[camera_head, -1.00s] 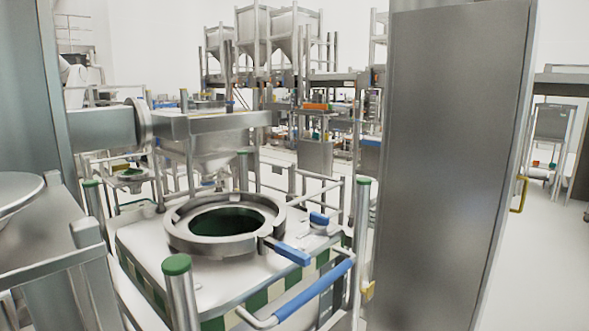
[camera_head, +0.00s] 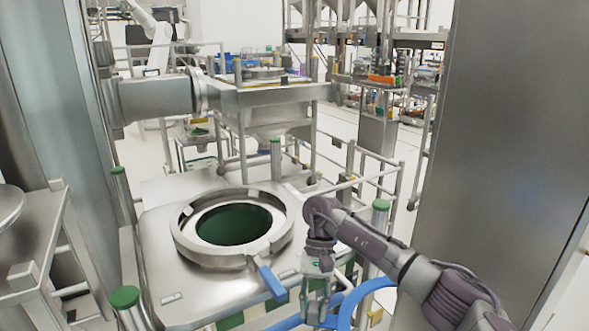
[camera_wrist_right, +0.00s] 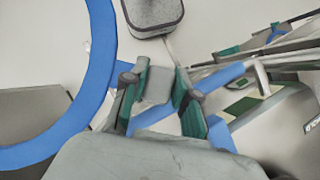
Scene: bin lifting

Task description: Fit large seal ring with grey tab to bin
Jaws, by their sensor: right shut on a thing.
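The bin (camera_head: 190,290) stands below me with a round steel collar (camera_head: 180,238) around its open, dark green mouth. A blue clamp handle (camera_head: 272,283) sticks out from the collar toward me. My right gripper (camera_head: 318,312) is beside the bin's near right side, pointing down. It is shut on a large blue seal ring (camera_head: 352,300), whose far part runs out to the right behind my arm. In the right wrist view the ring (camera_wrist_right: 98,100) curves along the left, beside the gripper (camera_wrist_right: 163,90). My left gripper is out of view.
Green-capped posts (camera_head: 125,297) and rails surround the bin. A wide steel column (camera_head: 500,130) stands at the right, and a steel stand (camera_head: 30,240) at the left. A steel arm (camera_head: 155,98) with a hopper is behind the bin.

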